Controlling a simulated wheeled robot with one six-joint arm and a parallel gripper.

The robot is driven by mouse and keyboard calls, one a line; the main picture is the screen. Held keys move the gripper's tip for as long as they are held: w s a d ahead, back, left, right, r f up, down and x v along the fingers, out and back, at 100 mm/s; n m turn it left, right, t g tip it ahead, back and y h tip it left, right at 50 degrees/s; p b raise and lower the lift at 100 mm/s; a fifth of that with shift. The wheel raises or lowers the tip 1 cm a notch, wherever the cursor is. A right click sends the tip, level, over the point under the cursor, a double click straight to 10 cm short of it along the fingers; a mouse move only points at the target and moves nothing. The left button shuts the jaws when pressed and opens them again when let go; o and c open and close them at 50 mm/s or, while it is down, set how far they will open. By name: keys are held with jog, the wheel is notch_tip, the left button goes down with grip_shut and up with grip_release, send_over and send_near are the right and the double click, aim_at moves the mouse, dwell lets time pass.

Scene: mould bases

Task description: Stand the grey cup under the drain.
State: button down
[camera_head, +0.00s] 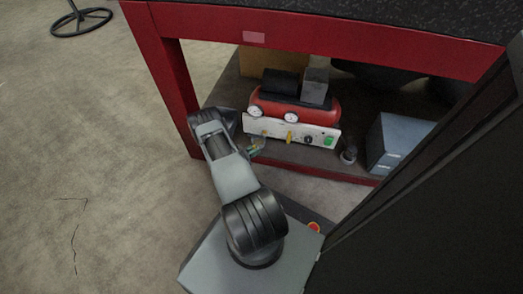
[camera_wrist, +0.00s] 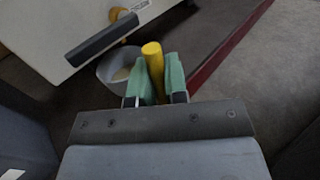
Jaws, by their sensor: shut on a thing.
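The grey cup (camera_wrist: 108,71) shows in the wrist view, upright, with its open mouth towards the camera and a pale inside. A yellow upright grip (camera_wrist: 152,58) stands against its right side. My gripper (camera_wrist: 156,82) has its green fingers shut on this yellow grip. In the head view my gripper (camera_head: 256,148) is small, low by the left end of a white unit (camera_head: 290,134), and the cup is hard to make out there. A dark bar (camera_wrist: 100,40) on the unit's pale face overlaps the cup's far rim; I cannot tell whether it is the drain.
A red tank (camera_head: 318,112) with gauges sits on the white unit, on the lower shelf of a red-framed bench (camera_head: 340,48). A small dark round object (camera_head: 348,156) and a grey-blue box (camera_head: 398,142) stand to the right. The red shelf edge (camera_wrist: 222,50) runs right of my gripper.

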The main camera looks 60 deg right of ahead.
aim_at(260, 143)
jog(key=b+x, duration=0.1)
jog(key=x, duration=0.3)
jog(key=shift+f, duration=0.1)
jog(key=shift+d+f+b, duration=0.1)
jog(key=shift+f+b, duration=0.4)
jog(key=shift+b, duration=0.05)
jog(key=shift+f, duration=0.1)
jog(key=shift+f, duration=0.15)
jog(key=c, duration=1.1)
grip_release()
jog(key=shift+c, duration=0.2)
